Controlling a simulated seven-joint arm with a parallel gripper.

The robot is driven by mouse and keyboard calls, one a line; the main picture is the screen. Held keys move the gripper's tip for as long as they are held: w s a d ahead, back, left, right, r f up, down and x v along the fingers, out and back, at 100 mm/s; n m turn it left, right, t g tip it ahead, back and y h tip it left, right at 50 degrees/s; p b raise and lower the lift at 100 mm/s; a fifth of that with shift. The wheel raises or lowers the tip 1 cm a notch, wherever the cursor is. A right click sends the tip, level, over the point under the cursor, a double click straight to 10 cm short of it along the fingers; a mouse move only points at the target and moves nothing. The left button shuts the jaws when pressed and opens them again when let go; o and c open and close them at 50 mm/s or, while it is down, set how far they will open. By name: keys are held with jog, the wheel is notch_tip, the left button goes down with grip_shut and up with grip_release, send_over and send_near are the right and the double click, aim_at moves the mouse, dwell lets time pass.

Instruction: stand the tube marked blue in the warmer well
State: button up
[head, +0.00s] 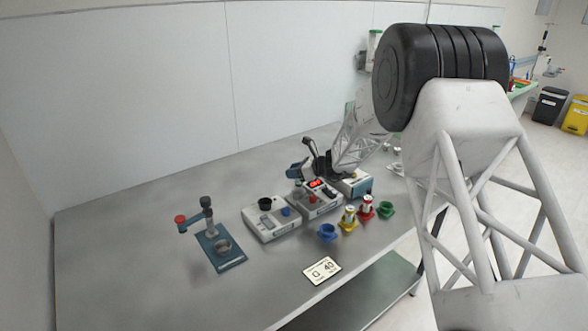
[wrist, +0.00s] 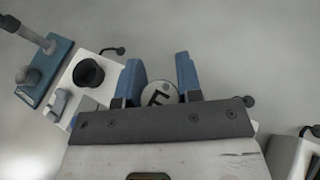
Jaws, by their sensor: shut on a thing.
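My gripper (wrist: 161,85) is shut on a tube, between its two blue fingers. The tube's round pale top (wrist: 160,94) carries a dark letter like an E and a small grey-blue dot; its body is hidden below. In the head view my gripper (head: 299,170) is above the bench, near the device with the red display. A white device with a round black well (head: 265,203) stands left of it. This well (wrist: 88,72) is left of the gripper in the wrist view, apart from the tube, and looks empty.
An empty-looking blue cup (head: 327,232), a yellow cup (head: 349,223) and a red cup (head: 366,212) with tubes, and a green cup (head: 386,209) stand at the front. The red-display device (head: 315,204) stands behind. A blue-based stand (head: 220,250) is left; a card (head: 322,270) lies in front.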

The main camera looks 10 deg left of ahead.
jog(key=shift+f, duration=1.95)
jog(key=shift+f, duration=0.65)
dwell(0.3)
jog(key=o, duration=0.6)
jog(key=shift+o, duration=0.2)
jog(key=shift+d, duration=0.15)
jog(key=shift+v, duration=5.4)
